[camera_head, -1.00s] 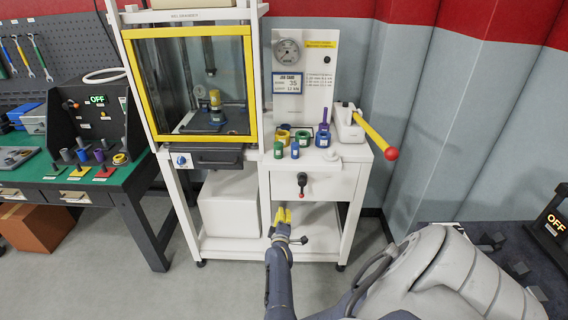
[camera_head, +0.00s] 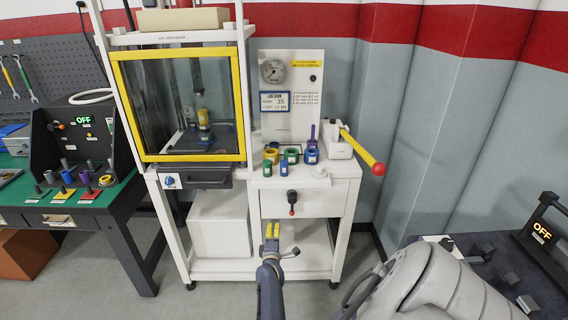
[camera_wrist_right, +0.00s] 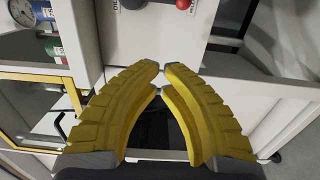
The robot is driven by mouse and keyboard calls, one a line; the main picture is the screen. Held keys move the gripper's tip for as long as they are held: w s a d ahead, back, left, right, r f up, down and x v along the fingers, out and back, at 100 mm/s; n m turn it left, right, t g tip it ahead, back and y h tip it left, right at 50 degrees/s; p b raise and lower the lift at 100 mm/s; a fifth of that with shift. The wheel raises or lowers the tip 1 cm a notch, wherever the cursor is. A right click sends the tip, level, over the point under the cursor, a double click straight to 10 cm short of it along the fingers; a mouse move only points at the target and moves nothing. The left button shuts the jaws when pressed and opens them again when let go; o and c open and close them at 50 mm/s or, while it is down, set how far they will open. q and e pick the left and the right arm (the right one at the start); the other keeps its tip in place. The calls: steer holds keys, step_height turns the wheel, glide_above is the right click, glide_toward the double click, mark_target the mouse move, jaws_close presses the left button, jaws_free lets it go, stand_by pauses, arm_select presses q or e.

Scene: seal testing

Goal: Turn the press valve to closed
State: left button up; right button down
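The press valve (camera_head: 292,198) is a black handle with a red tip on the white front panel of the press stand. In the head view its handle points down. The wrist view shows part of its black body (camera_wrist_right: 133,3) and its red ball (camera_wrist_right: 183,4), cut off at the top edge. My right gripper (camera_head: 272,231) has yellow fingers and is below and slightly left of the valve, apart from it. In the wrist view the right fingertips (camera_wrist_right: 162,67) nearly meet, with nothing between them. My left gripper is in neither view.
The stand's lower shelf (camera_head: 235,268) and a white box (camera_head: 220,224) lie behind and left of my gripper. Above the valve, coloured cylinders and rings (camera_head: 291,155) stand on the worktop (camera_head: 341,170). A red-tipped yellow lever (camera_head: 362,151) juts out at right.

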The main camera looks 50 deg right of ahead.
mark_target(292, 204)
steer(key=shift+w+d, duration=0.6)
steer(key=shift+d, duration=1.2)
steer(key=shift+w+d, duration=0.6)
steer(key=shift+d, duration=1.15)
steer(key=shift+w+d, duration=0.6)
steer(key=shift+d, duration=1.2)
